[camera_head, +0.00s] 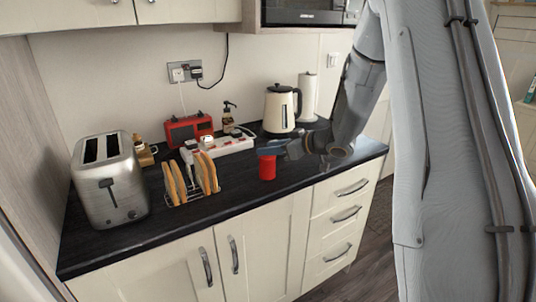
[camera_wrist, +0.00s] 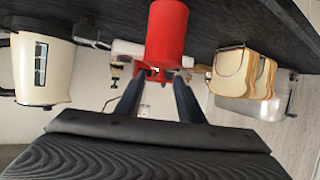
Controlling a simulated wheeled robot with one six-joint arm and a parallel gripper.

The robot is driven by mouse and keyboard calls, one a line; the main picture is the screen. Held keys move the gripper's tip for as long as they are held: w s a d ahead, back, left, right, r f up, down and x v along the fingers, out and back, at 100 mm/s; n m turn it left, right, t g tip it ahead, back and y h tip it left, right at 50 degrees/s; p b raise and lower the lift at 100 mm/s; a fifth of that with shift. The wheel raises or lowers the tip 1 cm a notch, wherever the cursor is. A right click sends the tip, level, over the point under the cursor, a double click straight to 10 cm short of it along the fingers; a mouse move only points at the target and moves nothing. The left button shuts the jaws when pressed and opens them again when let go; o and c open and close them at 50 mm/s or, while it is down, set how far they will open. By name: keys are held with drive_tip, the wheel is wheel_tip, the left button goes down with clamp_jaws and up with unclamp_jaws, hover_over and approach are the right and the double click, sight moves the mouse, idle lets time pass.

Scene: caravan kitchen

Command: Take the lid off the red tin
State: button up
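The red tin (camera_head: 267,168) stands upright on the dark worktop near its front edge. It shows upside down in the wrist view (camera_wrist: 167,35), at the top centre. I cannot make out a separate lid or its seam; the tin's top is partly hidden by my gripper in the head view. My gripper (camera_head: 264,151) is level with the tin's top, reaching in from the right. In the wrist view its two dark blue fingers (camera_wrist: 158,84) are spread apart with a clear gap, pointing towards the tin's top end. I see nothing clamped between them.
Left of the tin is a toast rack (camera_head: 190,184) with bread slices, then a steel toaster (camera_head: 108,182). Behind are a red radio (camera_head: 188,130), a white power strip (camera_head: 228,146) and a pump bottle (camera_head: 228,119). A cream kettle (camera_head: 279,110) and paper roll (camera_head: 307,97) stand at the back right.

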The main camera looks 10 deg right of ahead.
drive_tip(key=shift+w+a+f, duration=0.25)
drive_tip(key=shift+w+a, duration=0.1)
drive_tip(key=shift+w, duration=0.15)
clamp_jaws()
drive_tip(key=shift+r, duration=0.1)
